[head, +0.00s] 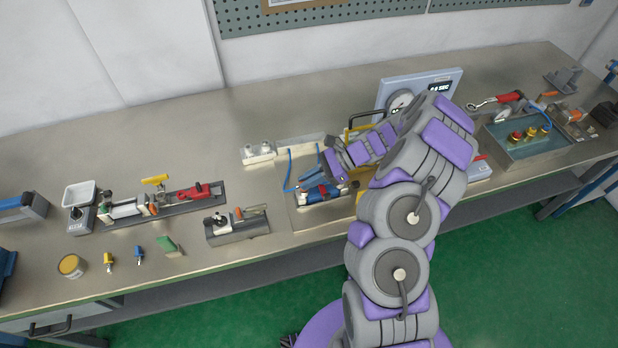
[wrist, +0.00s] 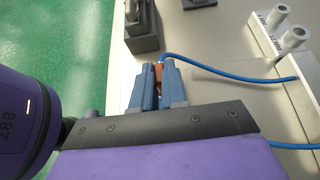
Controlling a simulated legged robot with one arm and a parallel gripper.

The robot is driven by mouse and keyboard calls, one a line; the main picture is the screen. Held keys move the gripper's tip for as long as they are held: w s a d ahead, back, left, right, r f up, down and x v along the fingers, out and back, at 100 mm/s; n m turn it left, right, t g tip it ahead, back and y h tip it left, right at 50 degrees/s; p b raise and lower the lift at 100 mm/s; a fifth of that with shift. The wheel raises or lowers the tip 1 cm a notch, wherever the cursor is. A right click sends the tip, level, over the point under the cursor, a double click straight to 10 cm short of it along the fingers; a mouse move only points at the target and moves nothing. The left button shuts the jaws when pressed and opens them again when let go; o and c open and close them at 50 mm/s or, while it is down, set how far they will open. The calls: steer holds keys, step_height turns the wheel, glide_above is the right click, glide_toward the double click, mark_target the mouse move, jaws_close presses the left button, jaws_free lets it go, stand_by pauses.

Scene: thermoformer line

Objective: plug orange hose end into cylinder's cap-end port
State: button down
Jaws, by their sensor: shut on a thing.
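My gripper (wrist: 158,68) has blue fingers closed around an orange hose end (wrist: 158,73), seen between them in the wrist view. A blue hose (wrist: 225,75) leaves this end and bends away to the right. In the head view my gripper (head: 305,195) is low over a pale panel on the bench. The blue hose (head: 290,168) loops beside it there. I cannot make out the cylinder or its cap-end port; my arm covers much of that part of the bench.
A white block with two grey stubs (head: 260,152) stands behind the gripper, also in the wrist view (wrist: 275,30). A grey block fixture (head: 237,228) stands left of the gripper, also in the wrist view (wrist: 140,38). A gauge panel (head: 440,82) stands behind my arm.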

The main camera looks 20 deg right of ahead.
steer(key=c, duration=1.1)
jaws_free()
steer(key=shift+f, duration=0.1)
steer(key=shift+d, duration=0.1)
steer(key=p+v, duration=0.2)
steer(key=v, duration=1.5)
steer(key=s+a+r+n+g+h+b, duration=0.1)
steer(key=s+a+r+n, duration=0.25)
steer(key=a, duration=0.25)
steer(key=s+a+r+n+g+h, duration=0.2)
steer(key=s+a+r+n, duration=0.1)
steer(key=a+r, duration=0.25)
steer(key=s+a+r+n+g+h+b, duration=0.1)
steer(key=s+a+r+n, duration=0.25)
steer(key=a, duration=0.35)
steer(key=s+a+r+n+h, duration=0.2)
steer(key=s+a+n+h, duration=0.15)
steer(key=s, duration=0.75)
steer(key=s+d+f+n+t+h+b, duration=0.1)
steer(key=s+d+n+h, duration=0.1)
steer(key=s, duration=0.4)
steer(key=s+d+f+n+t+h+b, duration=0.1)
steer(key=s+d+f+n+h, duration=0.1)
steer(key=s, duration=0.5)
steer(key=shift+d+f+h, duration=0.25)
steer(key=shift+d+h, duration=0.2)
steer(key=shift+d, duration=0.2)
